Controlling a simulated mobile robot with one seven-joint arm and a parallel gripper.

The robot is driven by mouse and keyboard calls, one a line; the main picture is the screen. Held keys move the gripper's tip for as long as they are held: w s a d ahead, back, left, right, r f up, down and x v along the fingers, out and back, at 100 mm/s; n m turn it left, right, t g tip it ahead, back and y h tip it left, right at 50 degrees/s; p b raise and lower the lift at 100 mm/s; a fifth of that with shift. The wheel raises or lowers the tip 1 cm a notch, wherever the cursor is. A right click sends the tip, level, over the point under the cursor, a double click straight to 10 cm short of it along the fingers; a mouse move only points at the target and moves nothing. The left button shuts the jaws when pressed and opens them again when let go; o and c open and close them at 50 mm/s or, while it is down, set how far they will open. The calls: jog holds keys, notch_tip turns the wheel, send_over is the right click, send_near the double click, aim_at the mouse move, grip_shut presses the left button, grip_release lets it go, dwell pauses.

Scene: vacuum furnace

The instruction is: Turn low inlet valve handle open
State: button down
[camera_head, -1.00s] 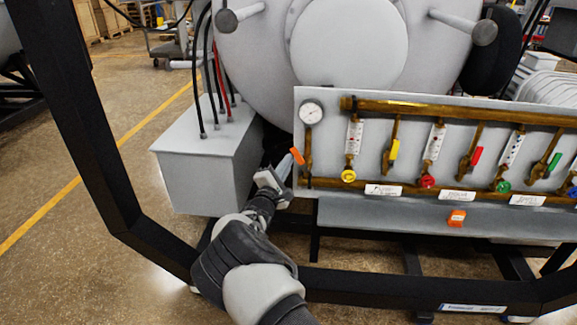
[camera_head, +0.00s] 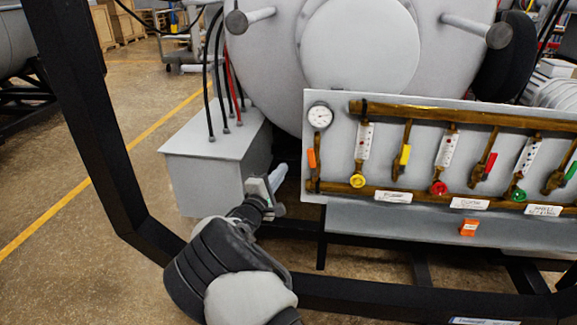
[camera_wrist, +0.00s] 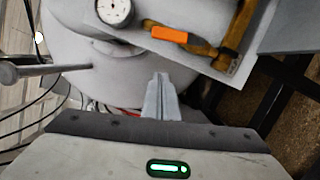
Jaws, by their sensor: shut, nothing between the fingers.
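The orange valve handle (camera_head: 312,158) is on the brass pipe at the left end of the panel, below the round gauge. It is near vertical, in line with its pipe. It also shows in the wrist view (camera_wrist: 170,35), lying along the brass pipe. My gripper (camera_head: 280,172) is shut and empty, left of and a little below the orange handle, apart from it. In the wrist view the closed fingers (camera_wrist: 161,95) point toward the panel's edge, with a gap between them and the handle. The panel labels are too small to read.
The panel (camera_head: 340,150) carries more handles, including a yellow (camera_head: 405,154) and a red one (camera_head: 489,166), right of the orange one. A grey box (camera_head: 205,170) with cables stands left of my gripper. A black frame bar (camera_head: 400,298) crosses below.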

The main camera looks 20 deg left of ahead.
jog(key=s, duration=0.5)
jog(key=shift+s+f, duration=0.1)
jog(key=shift+f, duration=0.2)
jog(key=shift+d, duration=0.1)
